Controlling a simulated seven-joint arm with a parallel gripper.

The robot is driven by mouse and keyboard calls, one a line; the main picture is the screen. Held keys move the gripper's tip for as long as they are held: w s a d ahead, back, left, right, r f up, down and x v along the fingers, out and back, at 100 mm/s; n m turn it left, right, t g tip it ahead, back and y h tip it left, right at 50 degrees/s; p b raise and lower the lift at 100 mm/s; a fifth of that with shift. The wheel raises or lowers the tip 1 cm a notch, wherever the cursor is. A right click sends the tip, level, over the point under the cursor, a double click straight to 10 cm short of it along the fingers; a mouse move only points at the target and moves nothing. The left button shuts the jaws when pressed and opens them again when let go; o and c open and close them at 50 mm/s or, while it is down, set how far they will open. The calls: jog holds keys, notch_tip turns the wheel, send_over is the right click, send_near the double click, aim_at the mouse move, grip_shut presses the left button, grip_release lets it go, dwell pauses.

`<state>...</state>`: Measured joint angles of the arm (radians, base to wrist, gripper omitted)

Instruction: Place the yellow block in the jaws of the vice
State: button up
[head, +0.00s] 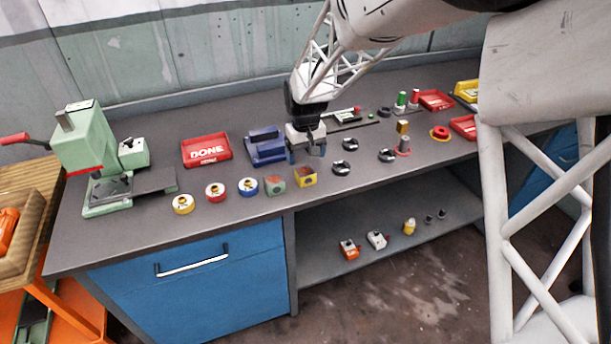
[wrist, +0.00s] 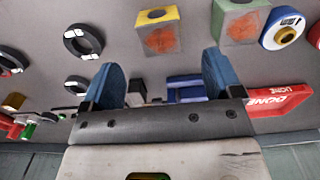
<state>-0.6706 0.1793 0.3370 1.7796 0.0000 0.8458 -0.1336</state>
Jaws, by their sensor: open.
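A yellow block (head: 305,177) with a reddish patch on its face sits near the table's front edge, just right of a green block (head: 276,181). In the wrist view the yellow block (wrist: 158,30) is at the top, beyond my fingertips. A blue device that looks like the vice (head: 266,146) stands behind these blocks, left of my gripper. Part of it seems to show between my fingers in the wrist view (wrist: 187,95); its jaws cannot be made out. My gripper (head: 307,153) is open and empty, with blue fingers (wrist: 164,72), behind the yellow block and apart from it.
A red DONE tray (head: 206,151) lies left of the vice. Several black rings (head: 341,168) lie right of my gripper. Coloured rolls (head: 215,191) line the front left, beside a green press (head: 90,150). A post with a yellow top (head: 403,140) stands further right.

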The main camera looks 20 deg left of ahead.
aim_at(305, 170)
jog(key=shift+f, duration=0.1)
jog(key=shift+f, duration=1.2)
jog(key=shift+w+a+f, duration=0.1)
jog(key=shift+f, duration=2.5)
jog(key=c, duration=1.4)
jog(key=shift+r, duration=0.2)
